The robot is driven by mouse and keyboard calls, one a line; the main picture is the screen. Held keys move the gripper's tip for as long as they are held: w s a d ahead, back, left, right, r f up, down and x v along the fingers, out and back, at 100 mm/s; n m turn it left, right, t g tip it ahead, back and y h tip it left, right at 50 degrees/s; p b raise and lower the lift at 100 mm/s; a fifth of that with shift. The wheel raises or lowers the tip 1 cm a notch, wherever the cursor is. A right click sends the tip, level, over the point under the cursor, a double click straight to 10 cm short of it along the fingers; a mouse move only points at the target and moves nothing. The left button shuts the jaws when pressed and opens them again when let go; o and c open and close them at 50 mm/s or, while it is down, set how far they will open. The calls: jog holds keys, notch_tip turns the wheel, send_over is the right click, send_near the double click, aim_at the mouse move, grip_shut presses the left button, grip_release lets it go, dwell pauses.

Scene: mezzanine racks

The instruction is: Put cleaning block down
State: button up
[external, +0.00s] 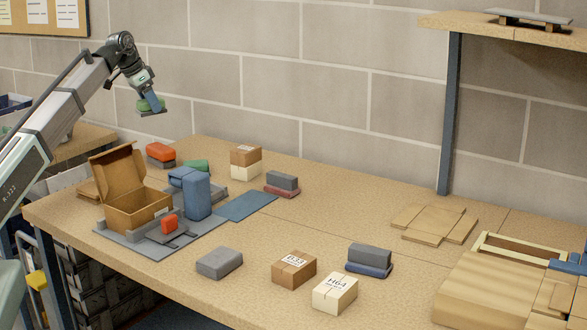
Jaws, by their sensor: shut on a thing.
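My gripper (153,98) is at the upper left in the external view, high above the back left part of the table. It is shut on a small block with a green top and a dark grey underside, the cleaning block (148,106). The block hangs in the air, clear of the tabletop (330,225). The fingers partly cover it. Similar blocks lie below: an orange and grey one (160,152), a green one (196,165), and a grey and dark red one (282,183).
A grey block (219,262) and labelled boxes (294,269) stand in front. Flat cardboard (435,224) lies right. The table's middle is clear.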

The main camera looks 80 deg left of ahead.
jog(key=f, duration=2.2)
jog(key=shift+w, duration=0.2)
jog(key=shift+f, duration=0.15)
jog(key=o, duration=1.1)
jog(key=shift+o, duration=0.2)
jog(key=v, duration=1.2)
jog(key=shift+d, duration=0.1)
